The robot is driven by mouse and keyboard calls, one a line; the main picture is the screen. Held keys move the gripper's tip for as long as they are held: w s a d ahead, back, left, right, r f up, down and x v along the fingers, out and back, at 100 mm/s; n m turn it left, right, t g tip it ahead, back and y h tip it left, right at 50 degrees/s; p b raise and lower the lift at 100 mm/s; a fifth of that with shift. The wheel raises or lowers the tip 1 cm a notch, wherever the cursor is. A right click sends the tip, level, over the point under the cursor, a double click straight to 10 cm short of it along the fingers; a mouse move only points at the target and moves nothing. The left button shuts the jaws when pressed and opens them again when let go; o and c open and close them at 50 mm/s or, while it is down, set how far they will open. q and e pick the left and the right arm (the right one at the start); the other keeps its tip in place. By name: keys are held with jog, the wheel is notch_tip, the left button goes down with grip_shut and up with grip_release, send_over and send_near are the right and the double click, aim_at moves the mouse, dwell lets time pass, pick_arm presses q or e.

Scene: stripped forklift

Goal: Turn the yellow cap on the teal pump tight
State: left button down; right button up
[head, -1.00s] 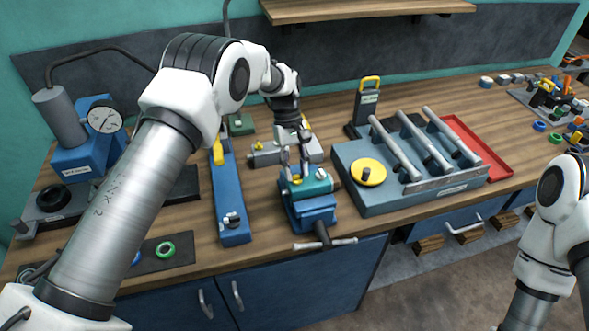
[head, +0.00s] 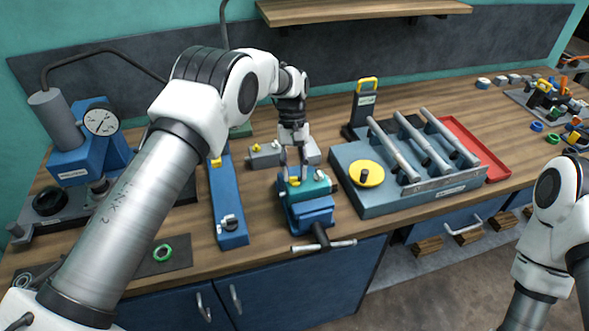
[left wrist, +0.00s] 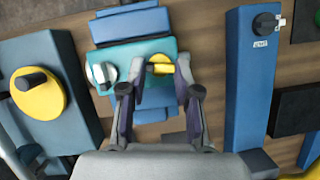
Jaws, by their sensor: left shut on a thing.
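The teal pump (head: 318,186) is clamped in a blue vise (head: 311,216) near the front edge of the bench. Its yellow cap (head: 294,182) is on top, on the left side of the pump. My left gripper (head: 293,174) points down at the cap, its fingers shut on it. In the left wrist view the yellow cap (left wrist: 161,67) sits between the two fingertips of the left gripper (left wrist: 161,72). The teal pump (left wrist: 132,52) lies beneath, with a pale knob (left wrist: 103,75) beside the cap. The cap's underside is hidden. My right gripper is out of view.
A grey-blue fixture with a yellow disc (head: 367,173) and several metal bars stands right of the vise. A long blue bar (head: 228,200) lies to the left. A grey block (head: 265,155) is behind the pump. A red tray (head: 470,150) is farther right.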

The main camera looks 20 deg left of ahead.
pick_arm(q)
jog(key=c, duration=0.8)
grip_release()
jog(key=shift+s+f, duration=0.15)
jog(key=shift+f, duration=0.05)
jog(key=shift+r, duration=0.1)
jog(key=shift+r, duration=0.1)
jog(key=v, duration=1.1)
jog(key=shift+w+r, duration=0.3)
jog(key=shift+r, duration=0.05)
jog(key=shift+s, duration=0.1)
